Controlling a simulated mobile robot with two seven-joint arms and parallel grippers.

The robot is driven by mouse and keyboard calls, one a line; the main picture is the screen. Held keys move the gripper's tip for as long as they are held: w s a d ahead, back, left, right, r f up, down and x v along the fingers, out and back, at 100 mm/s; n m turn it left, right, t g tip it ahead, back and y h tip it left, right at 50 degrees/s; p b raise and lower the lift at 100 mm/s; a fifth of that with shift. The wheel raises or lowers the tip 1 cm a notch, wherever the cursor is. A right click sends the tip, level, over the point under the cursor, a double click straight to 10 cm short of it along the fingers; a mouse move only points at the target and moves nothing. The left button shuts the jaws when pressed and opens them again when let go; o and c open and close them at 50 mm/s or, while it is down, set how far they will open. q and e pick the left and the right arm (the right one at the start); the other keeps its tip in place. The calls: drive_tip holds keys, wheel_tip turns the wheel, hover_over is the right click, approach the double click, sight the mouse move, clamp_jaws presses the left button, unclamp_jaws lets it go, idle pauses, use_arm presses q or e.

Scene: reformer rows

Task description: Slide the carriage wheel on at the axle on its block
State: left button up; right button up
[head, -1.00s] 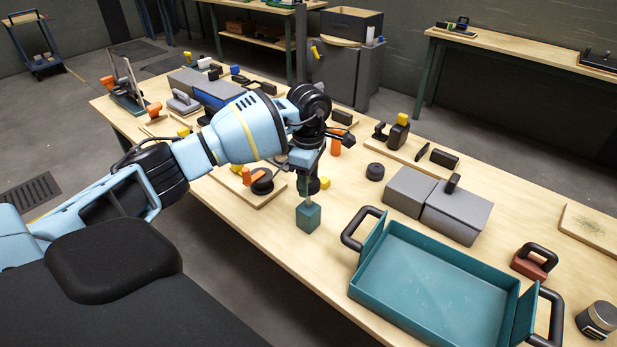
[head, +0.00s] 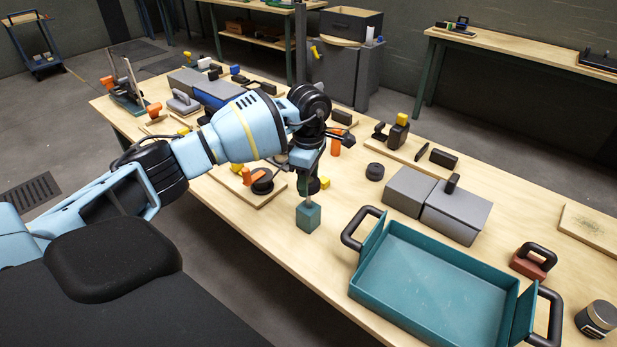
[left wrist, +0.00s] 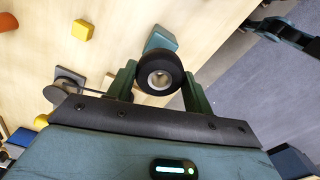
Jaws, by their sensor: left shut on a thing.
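My left gripper (head: 310,178) points down above the teal block (head: 308,217) near the table's front edge. In the left wrist view my left gripper (left wrist: 160,82) has its two green fingers shut on the carriage wheel (left wrist: 160,72), a black ring with a pale hub. The teal block (left wrist: 160,38) shows partly behind the wheel there. In the head view a short grey axle (head: 308,200) stands upright on the block, below the gripper. The held wheel is mostly hidden there by the gripper. I cannot tell whether the axle's tip is inside the hub.
A teal tray (head: 440,290) with black handles stands to the right. A loose black wheel (head: 375,172) and grey boxes (head: 455,212) lie behind. A wooden board (head: 245,194) with orange and black parts lies left. Bare table surrounds the block.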

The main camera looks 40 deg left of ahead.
drive_tip(key=shift+s+f, duration=0.1)
drive_tip(key=shift+s, duration=0.15)
use_arm(q)
drive_tip(key=shift+f, duration=0.3)
use_arm(e)
drive_tip(key=shift+s+f, duration=0.15)
drive_tip(key=shift+s, duration=0.15)
use_arm(q)
drive_tip(key=shift+f, duration=0.35)
use_arm(e)
drive_tip(key=shift+f, duration=0.15)
use_arm(q)
drive_tip(key=shift+f+b, duration=0.4)
drive_tip(key=shift+f, duration=0.05)
use_arm(e)
drive_tip(key=shift+w+f, duration=0.15)
drive_tip(key=shift+w, duration=0.05)
use_arm(q)
drive_tip(key=shift+f, duration=0.35)
use_arm(e)
drive_tip(key=shift+s+f, duration=0.2)
drive_tip(key=shift+s, duration=0.05)
use_arm(q)
drive_tip(key=shift+f, duration=0.35)
drive_tip(key=shift+f+b, duration=0.1)
drive_tip(key=shift+b, duration=0.2)
use_arm(e)
drive_tip(key=shift+s+f, duration=0.25)
drive_tip(key=shift+s, duration=0.25)
